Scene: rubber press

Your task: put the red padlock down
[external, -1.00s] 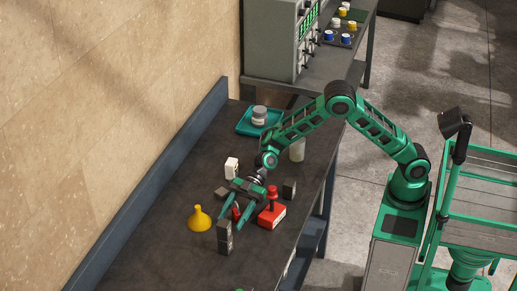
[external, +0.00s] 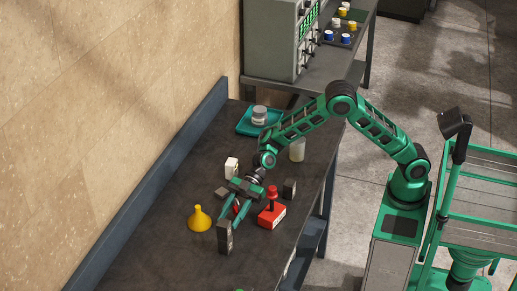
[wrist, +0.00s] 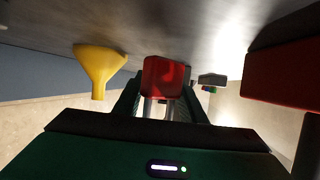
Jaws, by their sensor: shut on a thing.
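The red padlock (external: 236,209) is between the fingers of my gripper (external: 233,214), low over the dark workbench (external: 165,222). In the wrist view its red body (wrist: 163,76) is in the middle, with its pale shackle legs toward my palm. My gripper (wrist: 158,98) is shut on it, one green finger on each side. In the external view the fingers partly hide the padlock, and I cannot tell whether it touches the bench.
A yellow funnel (external: 199,220) stands left of my gripper, a dark upright block (external: 225,239) just in front. A red box with a red knob (external: 271,213) is close on the right. A white block (external: 231,167) and teal tray (external: 243,127) are behind. The bench's near left is clear.

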